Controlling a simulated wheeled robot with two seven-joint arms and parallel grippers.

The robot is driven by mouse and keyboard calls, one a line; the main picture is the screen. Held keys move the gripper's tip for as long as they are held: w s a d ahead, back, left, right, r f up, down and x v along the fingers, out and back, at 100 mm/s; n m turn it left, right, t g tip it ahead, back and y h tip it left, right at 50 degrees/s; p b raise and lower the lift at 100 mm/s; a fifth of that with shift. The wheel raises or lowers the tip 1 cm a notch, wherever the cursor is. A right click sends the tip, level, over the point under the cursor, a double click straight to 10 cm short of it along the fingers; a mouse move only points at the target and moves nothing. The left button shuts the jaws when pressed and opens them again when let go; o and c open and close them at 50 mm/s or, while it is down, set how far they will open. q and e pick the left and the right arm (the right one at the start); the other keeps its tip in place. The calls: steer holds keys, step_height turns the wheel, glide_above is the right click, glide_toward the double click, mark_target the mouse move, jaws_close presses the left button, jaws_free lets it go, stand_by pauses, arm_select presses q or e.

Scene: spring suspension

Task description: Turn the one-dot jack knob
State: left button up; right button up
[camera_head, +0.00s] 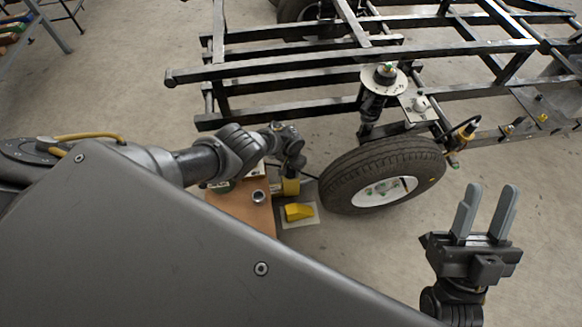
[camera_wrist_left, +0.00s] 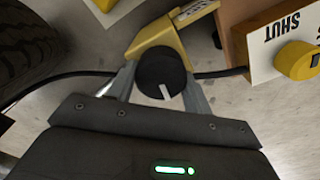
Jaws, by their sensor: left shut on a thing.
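In the left wrist view a round black knob (camera_wrist_left: 160,68) with a white pointer line sits on a yellow jack body (camera_wrist_left: 155,35). My left gripper (camera_wrist_left: 160,84) has a finger on each side of it and is shut on it. The pointer line points toward the gripper's palm. I cannot make out dots on the knob. In the head view my left gripper (camera_head: 292,168) is down beside the wheel at the yellow jack (camera_head: 291,187), and its fingers hide the knob. My right gripper (camera_head: 490,192) is open and empty, fingers up, at the right.
A tyre (camera_head: 345,170) on the black frame (camera_head: 280,70) stands close to the jack. An orange-brown box (camera_head: 252,212) and a yellow block (camera_head: 299,211) are nearby. A SHUT sign (camera_wrist_left: 275,32) with a yellow knob (camera_wrist_left: 297,61) is close at right. A black cable (camera_wrist_left: 225,73) runs beside the knob.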

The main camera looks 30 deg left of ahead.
arm_select(q)
steer(key=shift+n, duration=1.2)
arm_select(e)
steer(key=shift+w+a+f+g, duration=0.15)
steer(key=shift+w+a+g, duration=0.1)
steer(key=shift+g, duration=0.25)
steer(key=shift+a+f, duration=0.1)
arm_select(q)
steer(key=o, duration=1)
